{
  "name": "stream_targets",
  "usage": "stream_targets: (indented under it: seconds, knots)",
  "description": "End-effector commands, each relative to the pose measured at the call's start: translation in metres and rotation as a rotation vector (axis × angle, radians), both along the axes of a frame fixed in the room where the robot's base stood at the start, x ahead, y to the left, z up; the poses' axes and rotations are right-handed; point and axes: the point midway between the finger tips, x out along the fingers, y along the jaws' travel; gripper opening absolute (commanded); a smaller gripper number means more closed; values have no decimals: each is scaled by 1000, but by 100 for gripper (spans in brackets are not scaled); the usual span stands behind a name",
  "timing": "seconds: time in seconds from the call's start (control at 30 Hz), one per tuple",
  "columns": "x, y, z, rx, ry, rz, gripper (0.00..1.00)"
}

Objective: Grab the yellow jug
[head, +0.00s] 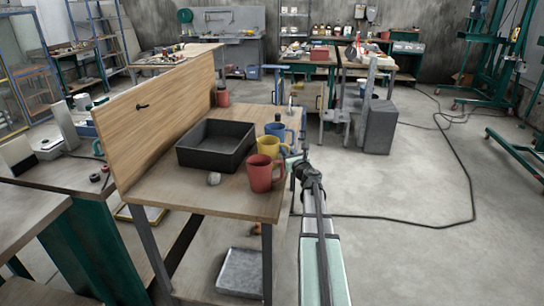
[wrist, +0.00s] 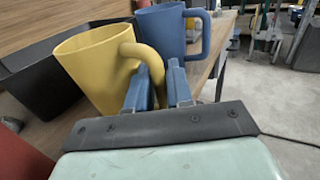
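The yellow jug (head: 268,147) stands upright on the wooden table near its right edge, between a red jug (head: 259,176) and a blue jug (head: 274,130). In the wrist view the yellow jug (wrist: 92,68) has its handle (wrist: 150,54) pointing towards my gripper (wrist: 158,67). My gripper's two blue fingers are apart, with the handle's outer curve at the gap between their tips. I cannot tell whether a finger touches it. In the head view my gripper (head: 291,157) is just right of the jugs. The blue jug (wrist: 166,30) is beyond the yellow one.
A black open tray (head: 215,146) stands left of the jugs, in front of an upright wooden board (head: 160,100). A small grey object (head: 214,179) lies on the table. Open floor and a cable (head: 465,185) are to the right.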

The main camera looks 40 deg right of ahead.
Motion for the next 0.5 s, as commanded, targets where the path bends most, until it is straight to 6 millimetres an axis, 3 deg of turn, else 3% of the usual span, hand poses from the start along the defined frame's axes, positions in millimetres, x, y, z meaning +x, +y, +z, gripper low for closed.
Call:
stream_targets:
  seconds: [0.2, 0.5]
  knots:
    - [0, 0, 0, 0, 0, 0, 0]
    - [0, 0, 0, 0, 0, 0, 0]
